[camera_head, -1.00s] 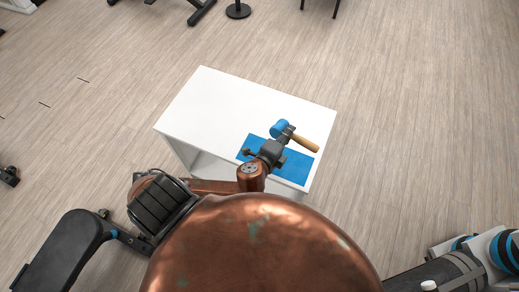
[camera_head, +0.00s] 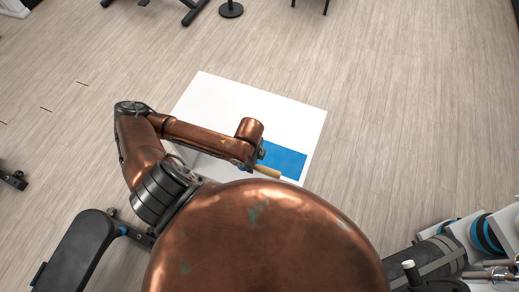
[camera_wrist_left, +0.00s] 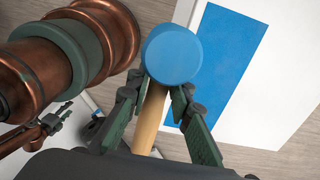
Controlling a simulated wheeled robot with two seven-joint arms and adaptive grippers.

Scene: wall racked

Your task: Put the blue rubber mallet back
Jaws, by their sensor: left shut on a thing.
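The blue rubber mallet has a blue head (camera_wrist_left: 172,53) and a wooden handle (camera_wrist_left: 150,118). In the left wrist view my left gripper (camera_wrist_left: 158,95) is shut on the handle just below the head. In the head view only part of the handle (camera_head: 267,171) shows, sticking out to the right of my left arm. The mallet's head and most of the gripper are hidden there by the arm. The mallet appears over the near edge of the white table (camera_head: 240,100), close to the blue mat (camera_head: 285,158). The mat lies flat with nothing visible on it. My right gripper is out of view.
A black padded bench (camera_head: 80,250) stands at the lower left. White racks with blue-and-dark round weights (camera_head: 485,235) are at the lower right. The table top is bare apart from the mat. Wooden floor (camera_head: 400,120) is clear around the table's far and right sides.

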